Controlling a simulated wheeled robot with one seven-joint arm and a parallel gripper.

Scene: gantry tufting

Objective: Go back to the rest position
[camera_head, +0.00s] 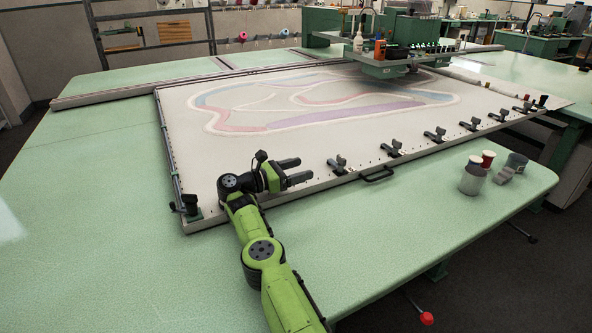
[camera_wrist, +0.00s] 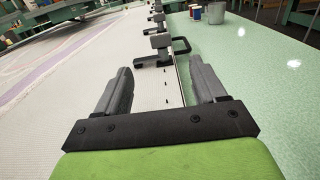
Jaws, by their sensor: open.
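My gripper (camera_head: 296,171) is open and empty above the near edge of the framed white cloth (camera_head: 290,140), towards its left side. In the wrist view my gripper (camera_wrist: 165,88) has its two dark fingers apart, with the frame's edge strip between them. A grey clamp (camera_wrist: 158,48) stands on that strip ahead of the fingers, apart from them. The clamp nearest my gripper in the head view (camera_head: 338,164) is just to its right. The cloth carries a pink, purple and blue curved pattern (camera_head: 330,112).
Several clamps line the frame's near edge, with a black handle (camera_head: 377,174) on its front. Cups (camera_head: 473,178) stand on the green table (camera_head: 400,230) at the right. A green tufting head (camera_head: 385,66) with bottles stands over the far side. The table's left and front are clear.

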